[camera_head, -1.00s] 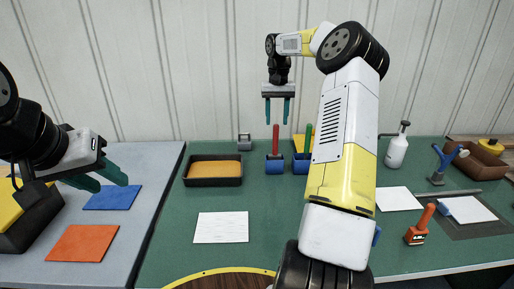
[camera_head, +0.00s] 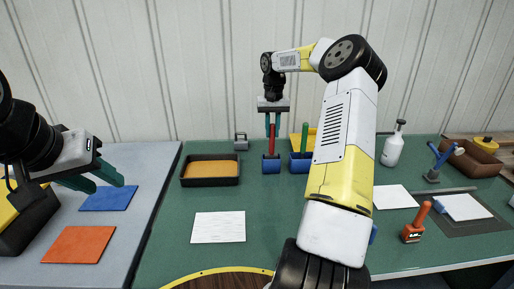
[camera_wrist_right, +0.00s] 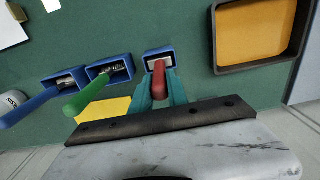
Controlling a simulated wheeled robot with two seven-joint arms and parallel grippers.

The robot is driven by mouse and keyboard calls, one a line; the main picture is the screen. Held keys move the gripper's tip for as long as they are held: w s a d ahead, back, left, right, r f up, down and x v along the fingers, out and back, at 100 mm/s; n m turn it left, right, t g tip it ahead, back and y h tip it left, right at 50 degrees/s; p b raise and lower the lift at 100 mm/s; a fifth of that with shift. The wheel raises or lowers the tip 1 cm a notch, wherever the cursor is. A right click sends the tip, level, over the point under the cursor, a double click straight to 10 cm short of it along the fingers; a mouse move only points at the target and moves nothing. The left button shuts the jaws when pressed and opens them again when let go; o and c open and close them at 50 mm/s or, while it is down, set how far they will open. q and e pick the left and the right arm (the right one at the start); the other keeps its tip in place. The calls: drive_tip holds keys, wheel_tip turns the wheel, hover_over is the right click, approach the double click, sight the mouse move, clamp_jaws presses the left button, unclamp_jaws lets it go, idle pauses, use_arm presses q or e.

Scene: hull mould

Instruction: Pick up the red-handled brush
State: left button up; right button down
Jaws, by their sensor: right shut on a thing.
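The red-handled brush (camera_head: 271,141) stands upright in a blue holder (camera_head: 271,166) at the back of the green table. My right gripper (camera_head: 272,124) has come down over it from above and is shut on the red handle. The right wrist view shows the red handle (camera_wrist_right: 159,80) between the teal fingers (camera_wrist_right: 160,88), with the brush's lower end in the blue holder (camera_wrist_right: 159,56). My left gripper (camera_head: 108,178) is open and empty above the grey table at the left.
A green-handled brush (camera_head: 304,138) stands in another blue holder just right of the red one. A dark tray with orange filling (camera_head: 210,170) lies to the left. A white spray bottle (camera_head: 393,147) stands further right. A white sheet (camera_head: 218,227) lies in front.

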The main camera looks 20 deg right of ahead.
drive_tip(key=shift+r, duration=0.1)
wheel_tip(320, 180, up, 10)
drive_tip(key=shift+f, duration=0.1)
idle(0.4)
drive_tip(key=shift+s, duration=0.1)
idle(0.4)
